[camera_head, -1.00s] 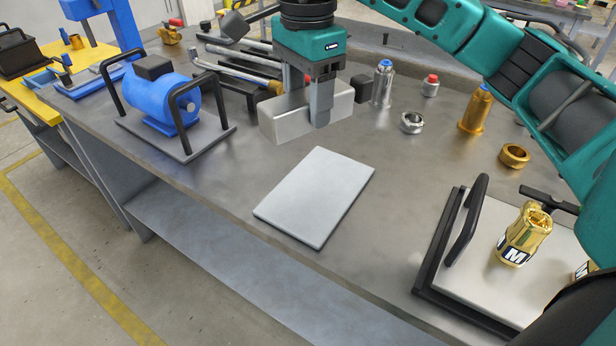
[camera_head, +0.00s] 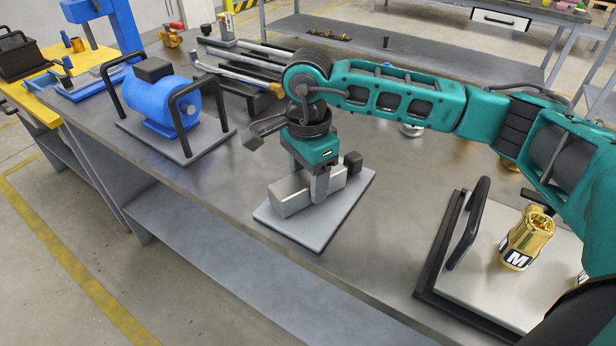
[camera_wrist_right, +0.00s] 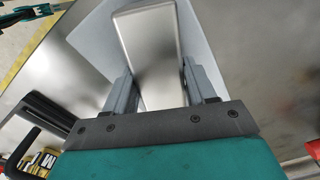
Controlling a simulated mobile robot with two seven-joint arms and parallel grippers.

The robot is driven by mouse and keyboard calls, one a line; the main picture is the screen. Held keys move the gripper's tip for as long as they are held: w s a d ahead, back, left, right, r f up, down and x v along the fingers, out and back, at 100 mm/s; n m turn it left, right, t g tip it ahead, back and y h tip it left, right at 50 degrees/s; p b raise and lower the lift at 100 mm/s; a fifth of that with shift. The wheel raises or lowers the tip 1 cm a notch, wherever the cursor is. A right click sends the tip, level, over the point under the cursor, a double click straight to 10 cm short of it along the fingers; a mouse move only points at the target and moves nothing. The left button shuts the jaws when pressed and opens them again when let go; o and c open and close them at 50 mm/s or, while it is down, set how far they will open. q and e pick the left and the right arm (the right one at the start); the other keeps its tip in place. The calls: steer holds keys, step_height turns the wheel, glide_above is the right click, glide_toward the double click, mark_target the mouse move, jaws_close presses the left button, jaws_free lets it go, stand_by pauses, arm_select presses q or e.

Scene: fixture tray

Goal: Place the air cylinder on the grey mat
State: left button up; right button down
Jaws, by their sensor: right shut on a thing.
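The air cylinder (camera_head: 291,196) is a silver, box-shaped body with a dark end at its right. My right gripper (camera_head: 319,190) is shut on its middle from above, with the fingers on either side. The cylinder lies level over the light grey mat (camera_head: 337,213), roughly along its far half. I cannot tell whether it touches the mat or hangs just above it. In the right wrist view the cylinder (camera_wrist_right: 148,48) sits between the two fingers, with the mat (camera_wrist_right: 95,48) beneath. My left gripper is not in view.
A blue motor (camera_head: 167,98) on a handled plate stands left of the mat. A handled tray (camera_head: 482,270) with gold fittings is at the right. Metal rods on a dark rack (camera_head: 240,72) lie behind. The bench's front edge is close to the mat.

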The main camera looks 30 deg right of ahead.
mark_target(308, 178)
steer(key=shift+f, duration=0.15)
steer(key=shift+c, duration=1.8)
jaws_free()
step_height(308, 178, up, 12)
steer(key=shift+r, duration=0.2)
steer(key=shift+s+a+f, duration=0.1)
